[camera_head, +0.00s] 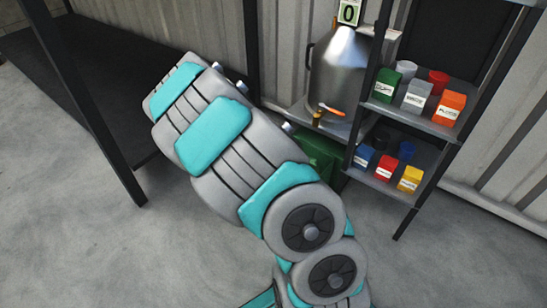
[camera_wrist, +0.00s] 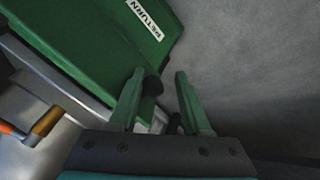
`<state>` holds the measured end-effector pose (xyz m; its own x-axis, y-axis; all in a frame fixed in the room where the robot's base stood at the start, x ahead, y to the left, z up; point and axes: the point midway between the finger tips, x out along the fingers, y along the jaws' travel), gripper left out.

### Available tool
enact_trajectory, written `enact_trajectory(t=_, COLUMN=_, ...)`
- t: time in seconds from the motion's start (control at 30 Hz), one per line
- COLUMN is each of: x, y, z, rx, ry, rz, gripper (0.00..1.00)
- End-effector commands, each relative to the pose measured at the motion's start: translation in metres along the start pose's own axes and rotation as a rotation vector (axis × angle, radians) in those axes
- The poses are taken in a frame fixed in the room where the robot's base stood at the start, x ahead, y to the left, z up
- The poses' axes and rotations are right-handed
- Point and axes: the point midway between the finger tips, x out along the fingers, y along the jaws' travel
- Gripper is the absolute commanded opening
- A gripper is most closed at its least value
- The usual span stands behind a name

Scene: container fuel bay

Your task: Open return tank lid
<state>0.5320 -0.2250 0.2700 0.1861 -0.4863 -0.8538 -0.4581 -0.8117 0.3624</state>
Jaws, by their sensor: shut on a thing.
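The green return tank (camera_head: 322,152) is on the floor below the shelf in the head view, mostly hidden behind my arm. In the wrist view a green panel (camera_wrist: 95,35) with a white "RETURN" label fills the upper left and looks tilted in the picture. I cannot tell whether it is the lid or how far the lid is open. My gripper (camera_wrist: 160,76) has its two green fingers around a dark handle (camera_wrist: 152,86) at the panel's lower right edge. The grip is partly hidden by the fingers. In the head view my gripper is hidden behind my arm.
A large metal can (camera_head: 338,72) with a brass tap (camera_head: 318,115) and orange lever stands above the tank; the tap also shows in the wrist view (camera_wrist: 46,121). Shelves (camera_head: 424,123) with labelled boxes and cups stand right. Dark posts frame the bay. Concrete floor (camera_head: 75,225) is clear at left.

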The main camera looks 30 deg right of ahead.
Motion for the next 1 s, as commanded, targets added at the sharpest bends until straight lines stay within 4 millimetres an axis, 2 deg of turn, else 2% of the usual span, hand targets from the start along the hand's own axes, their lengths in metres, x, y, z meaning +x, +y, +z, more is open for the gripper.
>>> enact_trajectory(t=0.03, x=0.0037, y=-0.0068, z=0.0055, rx=0.001, ry=-0.011, rz=-0.006, gripper=0.0)
enact_trajectory(t=0.23, x=0.0042, y=-0.0065, z=0.007, rx=0.001, ry=-0.015, rz=-0.005, gripper=0.0)
enact_trajectory(t=0.27, x=0.0042, y=-0.0064, z=0.0072, rx=0.001, ry=-0.016, rz=-0.004, gripper=0.47)
enact_trajectory(t=1.0, x=0.0009, y=-0.0027, z=0.003, rx=-0.001, ry=-0.007, rz=-0.002, gripper=0.47)
